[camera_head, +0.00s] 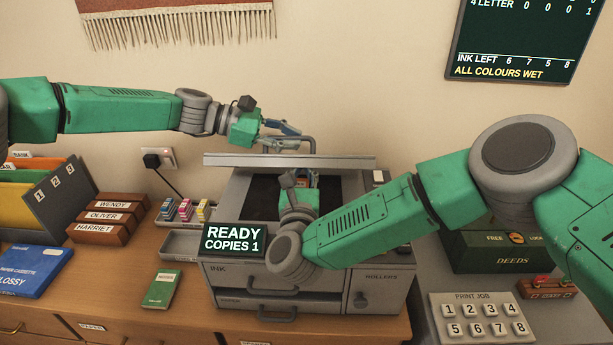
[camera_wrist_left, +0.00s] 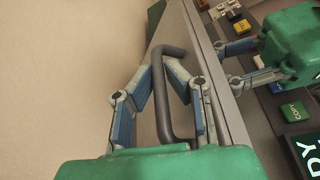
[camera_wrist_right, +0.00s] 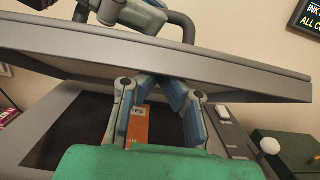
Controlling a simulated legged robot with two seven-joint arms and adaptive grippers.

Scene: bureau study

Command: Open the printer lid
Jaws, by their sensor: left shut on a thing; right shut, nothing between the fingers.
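The grey printer (camera_head: 225,215) stands on the desk with its lid (camera_head: 225,160) raised, seen nearly edge-on. The lid's dark bar handle (camera_wrist_left: 161,100) is on its far face. My left gripper (camera_head: 290,136) is shut on this handle; its fingers (camera_wrist_left: 172,85) lie on both sides of the bar in the left wrist view. My right gripper (camera_wrist_right: 172,82) is shut and empty, its tips close to the lid's lower edge; whether they touch it I cannot tell. An orange item (camera_wrist_right: 137,125) lies on the dark bed (camera_wrist_right: 85,125), partly hidden by that gripper.
A "READY COPIES 1" display (camera_head: 233,238) stands at the printer's front left. Ink cartridges (camera_head: 184,210) and name blocks (camera_head: 106,218) are to the left. A green deeds box (camera_head: 500,252) and a keypad (camera_head: 480,315) are to the right. The wall is close behind.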

